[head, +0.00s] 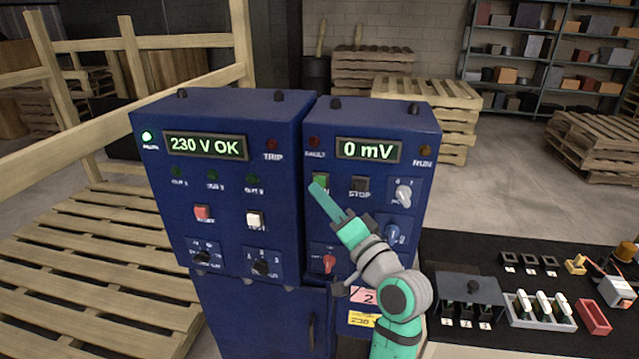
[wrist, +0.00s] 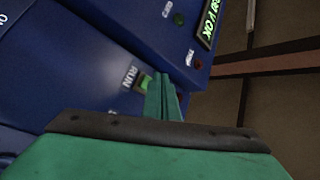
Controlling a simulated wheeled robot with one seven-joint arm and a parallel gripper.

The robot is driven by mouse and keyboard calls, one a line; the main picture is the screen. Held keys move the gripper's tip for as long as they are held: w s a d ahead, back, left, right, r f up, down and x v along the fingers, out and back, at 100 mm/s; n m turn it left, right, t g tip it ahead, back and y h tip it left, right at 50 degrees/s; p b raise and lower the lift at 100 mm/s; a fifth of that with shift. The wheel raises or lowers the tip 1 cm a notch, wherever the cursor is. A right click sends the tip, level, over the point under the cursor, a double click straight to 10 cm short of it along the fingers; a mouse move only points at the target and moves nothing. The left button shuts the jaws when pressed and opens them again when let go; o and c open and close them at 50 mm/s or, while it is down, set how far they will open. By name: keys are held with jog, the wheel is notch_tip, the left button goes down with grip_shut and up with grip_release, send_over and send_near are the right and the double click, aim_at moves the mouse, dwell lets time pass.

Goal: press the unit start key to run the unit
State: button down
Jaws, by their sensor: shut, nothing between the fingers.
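The blue right-hand unit (head: 385,118) has a lit display (head: 368,151) reading 0 mV. Its green start key (wrist: 145,82), labelled RUN, shows in the wrist view just left of my fingertips. In the head view my fingers mostly cover this key. My gripper (head: 318,186) is shut and empty, its tips at the key; it also shows in the wrist view (wrist: 163,78). I cannot tell whether the tips touch the key. The dark STOP key (head: 359,186) is to the right. The RUN lamp (head: 425,150) looks dim amber.
The left blue unit (head: 220,105) reads 230 V OK, with a red key (head: 202,213) and a white key (head: 254,219). Grey (head: 403,195), blue (head: 393,233) and red (head: 328,263) knobs sit around my arm. A dark bench (head: 450,250) with small parts stands at right.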

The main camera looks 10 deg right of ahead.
jog(key=shift+w, duration=0.15)
dwell(0.3)
jog(key=shift+w+d, duration=0.15)
jog(key=shift+w, duration=0.1)
jog(key=shift+w+d, duration=0.15)
jog(key=shift+w, duration=0.3)
dwell(0.8)
dwell(0.4)
jog(key=shift+s+a, duration=0.3)
jog(key=shift+s, duration=0.55)
jog(key=s, duration=0.1)
jog(key=s+a, duration=0.1)
jog(key=s, duration=0.2)
jog(key=shift+s+a, duration=0.35)
dwell(0.4)
